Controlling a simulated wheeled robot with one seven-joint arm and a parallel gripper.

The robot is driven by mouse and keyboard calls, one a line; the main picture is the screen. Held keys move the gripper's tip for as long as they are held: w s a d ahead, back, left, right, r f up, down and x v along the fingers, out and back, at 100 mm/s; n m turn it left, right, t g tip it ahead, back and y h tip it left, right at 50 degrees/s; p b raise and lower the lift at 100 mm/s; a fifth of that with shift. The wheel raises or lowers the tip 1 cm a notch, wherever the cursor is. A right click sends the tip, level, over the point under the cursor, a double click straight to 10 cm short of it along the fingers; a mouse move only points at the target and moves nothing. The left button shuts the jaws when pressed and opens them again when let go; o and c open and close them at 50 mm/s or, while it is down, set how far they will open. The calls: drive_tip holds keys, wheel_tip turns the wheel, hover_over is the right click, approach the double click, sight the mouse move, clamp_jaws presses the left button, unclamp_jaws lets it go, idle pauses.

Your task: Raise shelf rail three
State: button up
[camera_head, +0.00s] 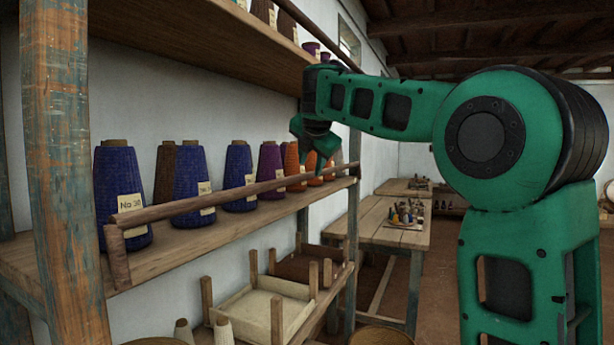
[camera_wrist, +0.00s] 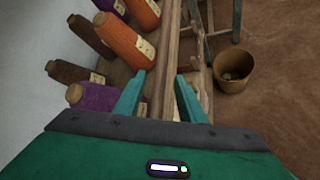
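A wooden rail (camera_head: 230,190) runs along the front of the middle shelf (camera_head: 170,252), just above the board and in front of the yarn cones. Its near end meets a short wooden arm (camera_head: 118,258). My gripper (camera_head: 316,165) is over the far part of this rail, pointing down. In the wrist view my gripper (camera_wrist: 160,76) has its two green fingers apart. The rail (camera_wrist: 170,55) shows between and beyond the fingertips, and I cannot tell whether they touch it. No number shows on the rail.
Purple, brown and orange yarn cones (camera_head: 118,190) stand close behind the rail. The upper shelf (camera_head: 200,45) is overhead, with another rail (camera_head: 310,25). A painted post (camera_head: 62,170) stands at left. A table (camera_head: 380,225) and a basket (camera_wrist: 234,72) are beyond.

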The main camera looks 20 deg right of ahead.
drive_tip(key=shift+v, duration=1.4)
drive_tip(key=shift+f, duration=0.1)
drive_tip(key=s+d+f+m+g, duration=0.35)
drive_tip(key=s+f+m, duration=0.35)
drive_tip(key=s+f, duration=0.25)
drive_tip(key=s+d+f+m+g, duration=0.2)
drive_tip(key=s+d+f+m, duration=0.4)
drive_tip(key=s+f, duration=0.4)
drive_tip(key=s+a+f+m+g+y, duration=0.2)
drive_tip(key=s+f+m, duration=0.6)
drive_tip(key=s, duration=0.5)
drive_tip(key=s+a+f+m+g+y, duration=0.2)
drive_tip(key=s+a+f+m, duration=0.2)
drive_tip(key=s+f+m, duration=0.4)
drive_tip(key=s+f, duration=0.5)
drive_tip(key=shift+s+a+m+g, duration=0.15)
drive_tip(key=shift+s+m+g, duration=0.1)
drive_tip(key=shift+m+g, duration=0.1)
drive_tip(key=shift+r, duration=0.1)
